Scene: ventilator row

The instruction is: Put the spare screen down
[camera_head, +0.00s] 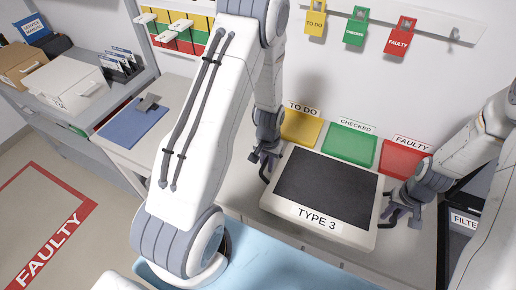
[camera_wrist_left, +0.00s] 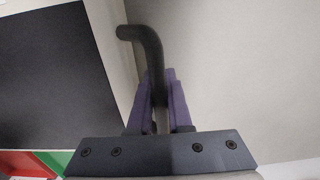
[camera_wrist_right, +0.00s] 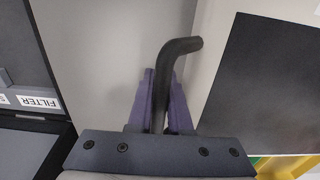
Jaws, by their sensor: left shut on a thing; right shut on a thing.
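The spare screen (camera_head: 324,190) is a pale box with a dark face and a "TYPE 3" label, in front of the coloured pads in the head view. My left gripper (camera_head: 265,163) is shut on the dark handle on its left side; this handle (camera_wrist_left: 150,42) shows between the fingers in the left wrist view. My right gripper (camera_head: 398,210) is shut on the handle on its right side, and this handle (camera_wrist_right: 178,50) shows in the right wrist view. The screen looks roughly level. I cannot tell whether it touches the counter.
Behind the screen lie a yellow "TO DO" pad (camera_head: 301,129), a green "CHECKED" pad (camera_head: 350,143) and a red "FAULTY" pad (camera_head: 402,160). A blue clipboard (camera_head: 133,124) lies on the counter's left. A filter box (camera_head: 466,220) stands at right. A red-framed "FAULTY" area (camera_head: 48,238) marks the floor.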

